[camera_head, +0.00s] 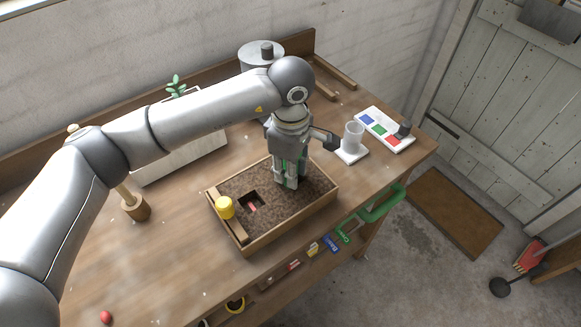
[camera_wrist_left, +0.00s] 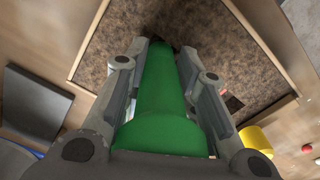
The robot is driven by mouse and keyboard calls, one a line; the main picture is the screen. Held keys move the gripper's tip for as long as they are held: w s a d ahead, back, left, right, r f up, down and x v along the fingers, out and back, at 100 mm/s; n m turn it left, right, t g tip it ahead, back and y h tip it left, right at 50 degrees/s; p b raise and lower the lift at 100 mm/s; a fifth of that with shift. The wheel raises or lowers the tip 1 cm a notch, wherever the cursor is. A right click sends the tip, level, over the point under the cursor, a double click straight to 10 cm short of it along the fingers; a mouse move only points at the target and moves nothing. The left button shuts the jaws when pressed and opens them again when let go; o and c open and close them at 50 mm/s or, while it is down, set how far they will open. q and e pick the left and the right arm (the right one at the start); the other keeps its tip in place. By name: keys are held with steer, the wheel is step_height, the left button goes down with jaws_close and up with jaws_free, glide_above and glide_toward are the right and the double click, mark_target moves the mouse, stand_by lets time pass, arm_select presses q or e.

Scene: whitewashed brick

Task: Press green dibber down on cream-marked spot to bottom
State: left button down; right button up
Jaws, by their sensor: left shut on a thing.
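My left gripper (camera_head: 287,182) points down over the soil tray (camera_head: 285,231), right of its middle. It is shut on the green dibber, which fills the middle of the left wrist view (camera_wrist_left: 165,95). In the head view the dibber shows only as green slivers between the fingers. Its lower end is at or close to the soil; I cannot tell how deep. The cream-marked spot is not visible, perhaps hidden under the gripper. A square dark hole (camera_head: 248,201) with something red in it is in the soil, left of the gripper. My right gripper is not in view.
A yellow cylinder (camera_head: 225,207) stands at the tray's left end. A clear cup (camera_head: 353,137) and a panel with coloured squares (camera_head: 385,130) are to the right. A wooden mallet-like thing (camera_head: 134,204) stands left. The front left of the bench is mostly clear.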

arm_select(q)
steer(key=shift+r+p, duration=0.4)
steer(key=shift+r, duration=1.05)
steer(key=shift+r+p, duration=0.85)
steer(key=shift+r, duration=2.2)
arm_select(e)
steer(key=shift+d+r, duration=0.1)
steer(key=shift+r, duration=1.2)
arm_select(q)
steer(key=shift+f, duration=0.1)
